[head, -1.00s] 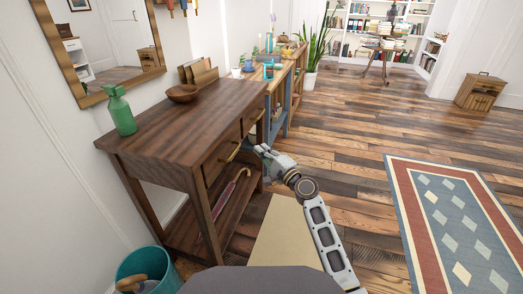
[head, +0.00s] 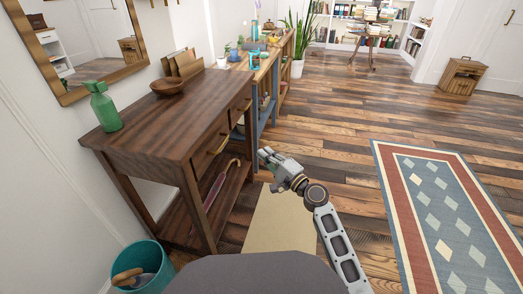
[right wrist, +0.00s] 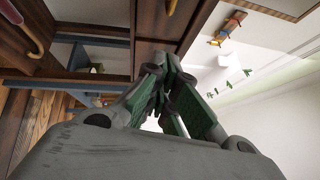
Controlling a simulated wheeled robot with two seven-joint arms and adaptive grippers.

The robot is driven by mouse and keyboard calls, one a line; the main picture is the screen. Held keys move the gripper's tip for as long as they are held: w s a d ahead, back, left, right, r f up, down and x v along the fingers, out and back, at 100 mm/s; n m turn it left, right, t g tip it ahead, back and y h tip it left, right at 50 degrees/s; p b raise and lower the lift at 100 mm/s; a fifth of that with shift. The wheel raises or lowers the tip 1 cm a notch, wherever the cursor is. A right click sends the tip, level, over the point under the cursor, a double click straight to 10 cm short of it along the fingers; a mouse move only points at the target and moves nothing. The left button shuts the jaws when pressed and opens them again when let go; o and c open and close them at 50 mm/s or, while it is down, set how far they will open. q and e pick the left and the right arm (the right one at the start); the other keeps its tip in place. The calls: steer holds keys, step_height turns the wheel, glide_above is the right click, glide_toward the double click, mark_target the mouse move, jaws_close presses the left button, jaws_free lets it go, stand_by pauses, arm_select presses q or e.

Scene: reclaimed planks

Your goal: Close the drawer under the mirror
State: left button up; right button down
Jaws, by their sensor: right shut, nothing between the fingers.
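The dark wooden console table (head: 160,107) stands against the left wall under the mirror (head: 72,45). Its front has two drawers with brass handles, the near drawer (head: 208,149) and the far drawer (head: 240,106). My left gripper is out of view.
A green spray bottle (head: 102,107) and a wooden bowl (head: 167,86) stand on the table; an umbrella (head: 219,184) leans below. A teal bucket (head: 144,266) is at the near left. Beyond is a cluttered blue-legged table (head: 262,73). Floor to the right, with a patterned rug (head: 440,210), is open.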

steer(key=shift+s+d, duration=0.3)
steer(key=shift+s, duration=0.05)
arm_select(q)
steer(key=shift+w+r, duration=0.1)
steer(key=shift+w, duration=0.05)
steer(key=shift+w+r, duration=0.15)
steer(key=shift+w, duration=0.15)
arm_select(e)
steer(key=s+f+n+g+h, duration=0.3)
steer(key=s+f+n+g, duration=0.5)
steer(key=s+f+n, duration=0.6)
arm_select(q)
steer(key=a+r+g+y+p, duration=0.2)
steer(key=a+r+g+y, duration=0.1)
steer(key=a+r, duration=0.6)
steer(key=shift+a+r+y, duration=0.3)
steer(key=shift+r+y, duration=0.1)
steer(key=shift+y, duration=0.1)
arm_select(e)
steer(key=s+d+f+g+h, duration=0.2)
steer(key=s+d+h, duration=0.2)
steer(key=s+d, duration=0.4)
steer(key=s+d+f+g+h, duration=0.2)
steer(key=s+d+h, duration=0.2)
steer(key=s+d, duration=0.4)
steer(key=shift+s+f+h, duration=0.2)
steer(key=shift+s+h, duration=0.1)
steer(key=shift+s, duration=0.35)
